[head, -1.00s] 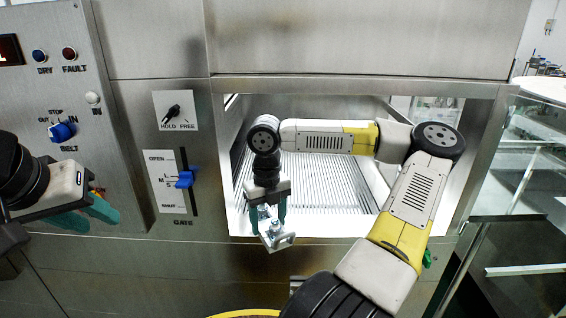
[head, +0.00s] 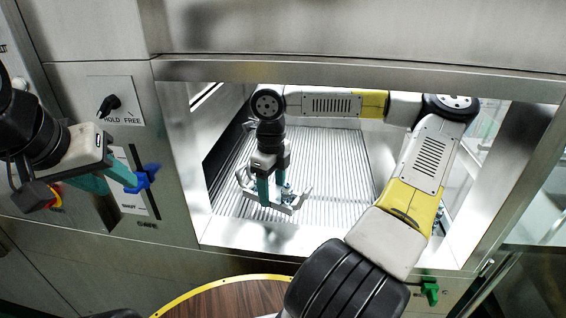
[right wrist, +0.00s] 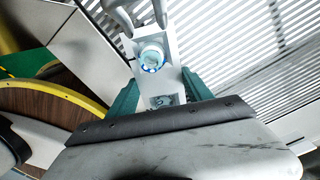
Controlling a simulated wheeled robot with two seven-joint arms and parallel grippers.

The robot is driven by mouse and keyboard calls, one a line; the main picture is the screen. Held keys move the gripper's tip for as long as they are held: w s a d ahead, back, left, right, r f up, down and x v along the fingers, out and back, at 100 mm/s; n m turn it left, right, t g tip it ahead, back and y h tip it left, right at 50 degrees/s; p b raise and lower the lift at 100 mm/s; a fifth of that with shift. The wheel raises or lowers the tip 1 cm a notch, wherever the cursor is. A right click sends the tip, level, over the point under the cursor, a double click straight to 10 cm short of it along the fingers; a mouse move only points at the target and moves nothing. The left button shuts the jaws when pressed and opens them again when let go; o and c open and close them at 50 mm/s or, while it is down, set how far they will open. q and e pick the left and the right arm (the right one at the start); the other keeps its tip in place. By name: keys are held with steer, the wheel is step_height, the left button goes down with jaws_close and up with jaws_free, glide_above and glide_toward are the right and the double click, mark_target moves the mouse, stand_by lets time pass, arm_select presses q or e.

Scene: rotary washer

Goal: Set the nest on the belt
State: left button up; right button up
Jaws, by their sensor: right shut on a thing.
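The nest (head: 291,203), a pale grey bracket-like piece with a small round fitting, hangs in my right gripper (head: 273,192), which is shut on it. They are inside the washer's opening, over the front left part of the ribbed metal belt (head: 335,165). In the right wrist view the nest (right wrist: 170,72) sits between the teal fingers, with the belt (right wrist: 245,50) beyond. I cannot tell whether the nest touches the belt. My left gripper (head: 108,182) has its teal fingers apart, close to the blue gate lever (head: 146,177); contact is unclear.
The steel frame (head: 330,250) of the opening surrounds my right arm. The hold/free switch (head: 108,104) is on the panel to the left. A round wooden table with a yellow rim (head: 220,285) stands below. A green part (head: 430,291) is at lower right. The belt's middle is clear.

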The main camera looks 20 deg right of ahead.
glide_above(296, 188)
steer(key=shift+a+f, duration=0.1)
steer(key=shift+f, duration=0.5)
steer(key=shift+w+f, duration=0.1)
steer(key=shift+f, duration=1.65)
steer(key=shift+f, duration=0.1)
steer(key=o, duration=1.6)
steer(key=shift+r, duration=3.85)
